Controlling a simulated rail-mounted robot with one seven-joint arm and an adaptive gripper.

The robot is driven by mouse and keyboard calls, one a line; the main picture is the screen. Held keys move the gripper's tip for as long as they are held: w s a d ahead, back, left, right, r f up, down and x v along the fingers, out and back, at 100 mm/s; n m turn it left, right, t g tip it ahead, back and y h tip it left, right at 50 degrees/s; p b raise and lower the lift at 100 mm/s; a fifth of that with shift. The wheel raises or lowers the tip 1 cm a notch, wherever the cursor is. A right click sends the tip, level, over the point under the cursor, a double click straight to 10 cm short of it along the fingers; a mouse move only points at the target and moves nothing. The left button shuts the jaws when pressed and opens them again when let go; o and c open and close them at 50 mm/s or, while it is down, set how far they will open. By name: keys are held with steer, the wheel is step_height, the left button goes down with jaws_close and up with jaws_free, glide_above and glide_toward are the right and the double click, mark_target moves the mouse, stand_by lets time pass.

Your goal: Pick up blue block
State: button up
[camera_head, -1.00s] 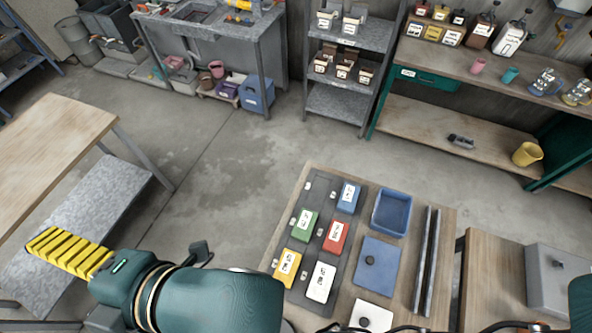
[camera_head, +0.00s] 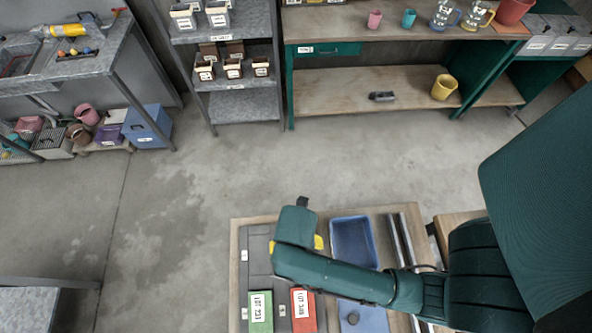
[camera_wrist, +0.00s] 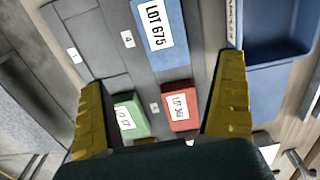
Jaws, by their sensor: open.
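The blue block (camera_wrist: 160,39), with a white label reading LOT 675, lies on a dark grey board (camera_head: 255,264) and shows at the top of the wrist view. In the head view it is hidden behind my arm and gripper. My gripper (camera_wrist: 169,92) has two yellow fingers spread wide, with nothing between their tips. The block lies ahead of the fingertips, apart from them. In the head view only a little yellow of my gripper (camera_head: 318,242) shows, over the far part of the board.
A green block (camera_head: 261,312) and a red block (camera_head: 303,310) lie on the nearer part of the board. A blue tray (camera_head: 355,242) stands right of the board, with metal bars (camera_head: 403,245) beyond it. Open floor lies behind the table.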

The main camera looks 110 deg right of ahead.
step_height(320, 180, down, 8)
steer(key=shift+f+b, duration=0.15)
steer(key=shift+b, duration=0.2)
steer(key=f, duration=0.3)
steer(key=s+f, duration=0.1)
steer(key=f, duration=0.1)
steer(key=shift+d+f, duration=0.1)
steer(key=shift+d, duration=0.2)
steer(key=c, duration=1.2)
steer(key=shift+w, duration=0.1)
steer(key=shift+c, duration=0.3)
